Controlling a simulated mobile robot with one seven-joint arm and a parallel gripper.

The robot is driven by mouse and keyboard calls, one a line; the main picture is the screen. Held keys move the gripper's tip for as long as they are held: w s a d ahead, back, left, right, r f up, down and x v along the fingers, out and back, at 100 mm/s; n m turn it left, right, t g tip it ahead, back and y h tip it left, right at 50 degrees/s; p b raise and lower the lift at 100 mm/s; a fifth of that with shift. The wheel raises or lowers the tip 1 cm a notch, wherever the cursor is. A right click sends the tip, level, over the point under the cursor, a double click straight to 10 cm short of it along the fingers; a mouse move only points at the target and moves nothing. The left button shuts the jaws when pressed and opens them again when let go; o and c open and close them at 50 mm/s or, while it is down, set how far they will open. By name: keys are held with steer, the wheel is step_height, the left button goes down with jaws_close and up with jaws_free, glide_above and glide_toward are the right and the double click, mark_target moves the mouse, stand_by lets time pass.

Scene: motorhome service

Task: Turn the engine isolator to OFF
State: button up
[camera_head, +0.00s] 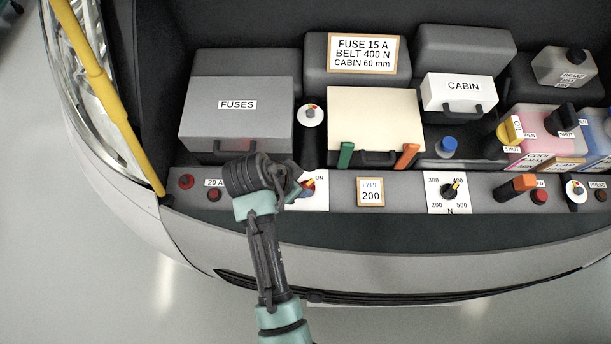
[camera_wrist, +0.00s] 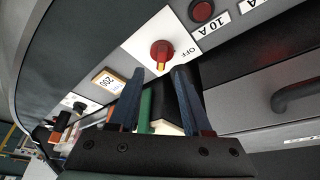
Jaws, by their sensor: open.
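The engine isolator is a red knob with a yellow mark on a white plate. In the head view the knob (camera_head: 308,186) is partly hidden by my gripper (camera_head: 298,189), and the word ON shows at the plate's upper right. In the wrist view the knob (camera_wrist: 161,51) is plain, with OFF printed to its right. Its yellow mark points down the picture, not at OFF. My gripper (camera_wrist: 158,73) is open. Its two dark blue fingers point toward the knob, which is apart from them and not between them.
A grey FUSES box (camera_head: 237,112) stands behind my gripper. A cream-lidded box (camera_head: 375,120) with green and orange clips is to its right. A TYPE 200 plate (camera_head: 370,192) and a black dial (camera_head: 449,190) sit along the panel. A yellow prop (camera_head: 104,95) rises at left.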

mark_target(307, 185)
steer(key=shift+x, duration=3.05)
steer(key=shift+w, duration=0.1)
jaws_close()
